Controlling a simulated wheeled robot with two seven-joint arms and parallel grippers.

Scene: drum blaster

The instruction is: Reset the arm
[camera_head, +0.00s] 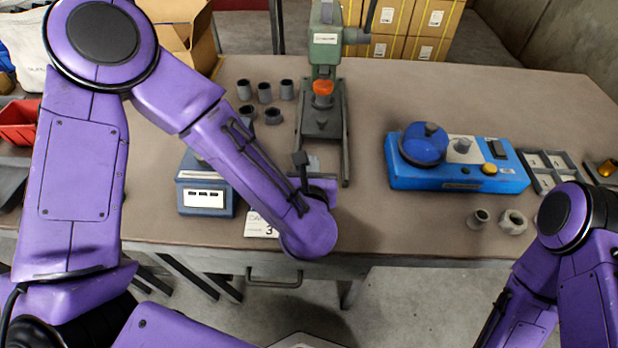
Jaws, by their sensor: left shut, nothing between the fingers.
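My left arm (225,140), purple, reaches in from the left over the table and bends down to its wrist near the front edge. My left gripper (301,160) shows small and dark just beyond that wrist, in front of the green press. It is shut with nothing in it, and the wrist partly hides it. My right arm (567,240) shows at the lower right, beside the table's front edge. Its gripper is out of the picture.
On the table (385,220) stand a green press (325,55) with an orange part (323,88), a blue scale (205,200) partly behind my left arm, and a blue device (455,180). Several grey cups (265,92) stand left of the press. Two grey nuts (513,222) lie front right.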

